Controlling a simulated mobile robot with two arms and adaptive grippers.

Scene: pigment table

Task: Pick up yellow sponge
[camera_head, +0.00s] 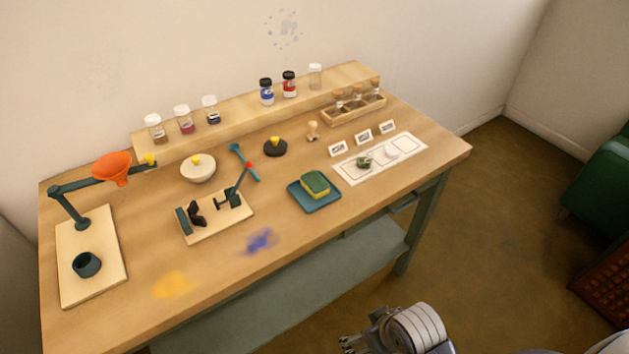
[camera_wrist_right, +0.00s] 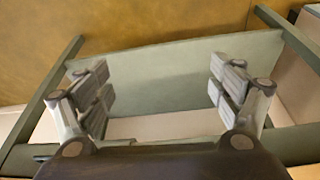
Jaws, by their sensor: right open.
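The yellow sponge (camera_head: 316,183) has a green side and lies on a small blue-teal tray (camera_head: 302,202) near the front right of the wooden table (camera_head: 330,233). My right gripper (camera_head: 352,341) shows at the bottom of the head view, in front of the table and well apart from the sponge. In the right wrist view its two fingers (camera_wrist_right: 165,95) are spread wide with nothing between them. That view shows the table's lower shelf (camera_wrist_right: 175,75) and legs, not the sponge. My left gripper is in neither view.
A card strip (camera_head: 352,179) with small heaps lies right of the tray, with several labels behind it. A small stand with clamps (camera_head: 217,220) is left of the tray. A bowl (camera_head: 197,170) and jars are further back. Blue powder (camera_head: 259,241) and yellow powder stain the clear front area.

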